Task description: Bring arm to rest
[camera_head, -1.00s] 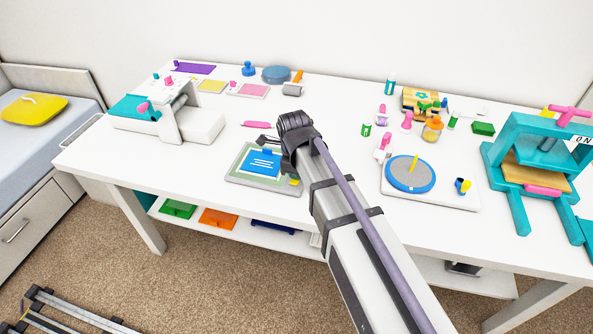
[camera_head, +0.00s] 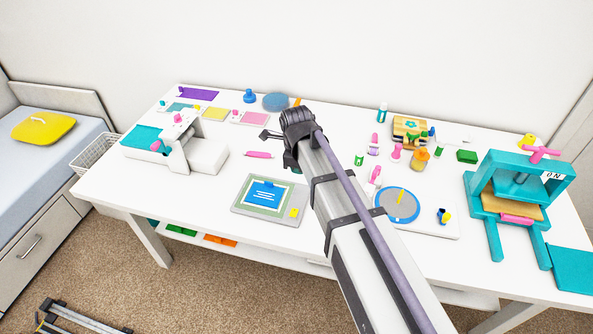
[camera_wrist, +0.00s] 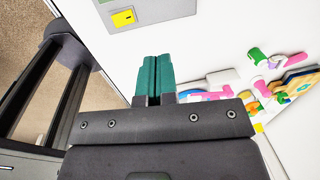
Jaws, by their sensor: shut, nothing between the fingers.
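My gripper (camera_head: 290,160) is over the middle of the white table (camera_head: 330,250) in the head view, mostly hidden behind my own wrist. In the wrist view its two teal fingers (camera_wrist: 152,76) are pressed together with nothing between them. A grey board with a green and blue panel (camera_head: 262,196) lies on the table to the left of and in front of the gripper. The board's corner with a yellow tab (camera_wrist: 123,18) shows at the top of the wrist view. The gripper touches nothing that I can see.
A teal press (camera_head: 519,196) stands at the right. A round blue disc on a base (camera_head: 397,205) lies right of my arm. A white machine with a teal plate (camera_head: 205,155) stands at the left. Small bottles and stamps crowd the back right. A wire basket (camera_head: 93,155) is beyond the left edge.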

